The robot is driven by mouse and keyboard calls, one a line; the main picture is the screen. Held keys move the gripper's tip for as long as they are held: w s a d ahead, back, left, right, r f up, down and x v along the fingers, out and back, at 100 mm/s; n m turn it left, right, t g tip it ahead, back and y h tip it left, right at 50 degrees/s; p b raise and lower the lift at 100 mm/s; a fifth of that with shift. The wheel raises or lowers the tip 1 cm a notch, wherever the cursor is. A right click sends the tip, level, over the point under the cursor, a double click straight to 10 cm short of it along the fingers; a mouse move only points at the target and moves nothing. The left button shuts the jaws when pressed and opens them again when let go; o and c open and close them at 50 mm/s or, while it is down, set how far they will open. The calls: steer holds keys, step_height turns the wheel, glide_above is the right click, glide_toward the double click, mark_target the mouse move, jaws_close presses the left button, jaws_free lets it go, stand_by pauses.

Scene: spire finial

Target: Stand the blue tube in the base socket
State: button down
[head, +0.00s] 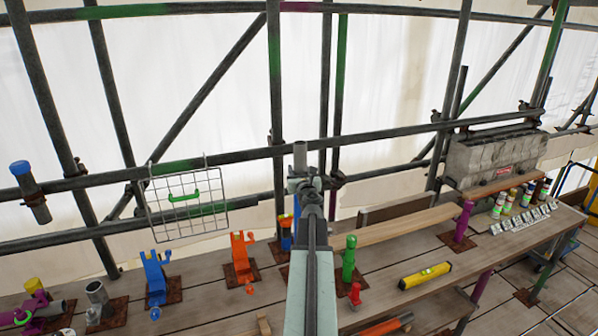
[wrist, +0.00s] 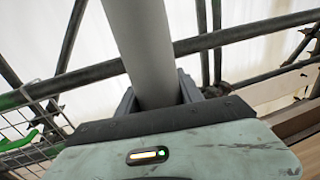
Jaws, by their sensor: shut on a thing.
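My gripper (head: 302,180) is shut on a plain grey tube (head: 300,154), held upright above the bench in the head view. In the wrist view the grey tube (wrist: 146,50) rises between the jaws of my gripper (wrist: 157,98); no blue shows on its visible part. An open grey pipe stub (head: 97,294) stands on a rusty plate at the left. I cannot tell which is the base socket.
Blue (head: 156,278) and orange (head: 240,256) clamp-like figures stand left on the plank bench. A wire basket (head: 188,205) hangs on the scaffold rail behind.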

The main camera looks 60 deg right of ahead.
step_height(320, 180, down, 7)
steer(key=b, duration=0.6)
stand_by(0.5)
steer(key=shift+r, duration=0.1)
steer(key=shift+c, duration=0.4)
jaws_free()
steer(key=shift+b, duration=0.4)
steer(key=shift+f+b, duration=0.5)
steer(key=shift+f, duration=0.1)
steer(key=shift+a, duration=0.1)
